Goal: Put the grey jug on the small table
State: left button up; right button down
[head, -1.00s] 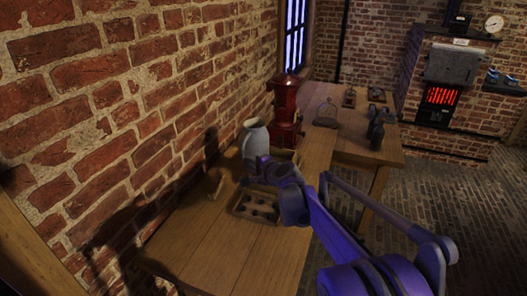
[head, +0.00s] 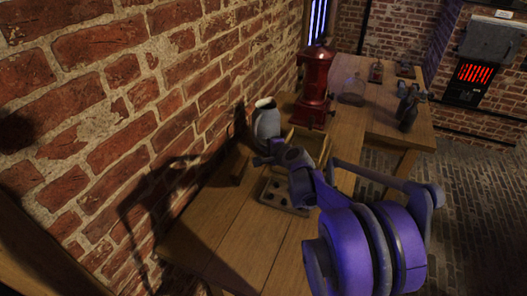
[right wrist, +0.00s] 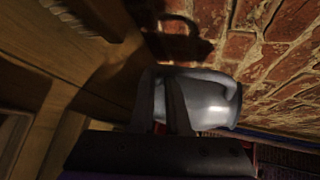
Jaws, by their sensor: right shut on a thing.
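The grey jug (head: 266,124) is upright near the brick wall, behind the near wooden table's tray; it also shows in the right wrist view (right wrist: 210,100). My right gripper (head: 264,159) is at the jug's near side, shut on it; the dark fingers (right wrist: 166,103) overlap the jug's body in the wrist view. The exact grip and the jug's base are hidden, so I cannot tell whether it touches the table. A near wooden table (head: 232,240) and a farther one (head: 410,135) show; I cannot tell which is the small table. My left gripper is not in view.
A tray with round holes (head: 284,198) and an open wooden box (head: 308,142) are beside my gripper. A tall red device (head: 315,85) stands behind. A glass dome (head: 352,90) and dark objects (head: 408,105) occupy the farther table. The near table's front is clear.

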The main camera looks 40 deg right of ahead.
jog(key=shift+w+f, duration=0.1)
jog(key=shift+f, duration=1.8)
jog(key=c, duration=0.9)
grip_release()
jog(key=v, duration=1.2)
jog(key=shift+r, duration=0.1)
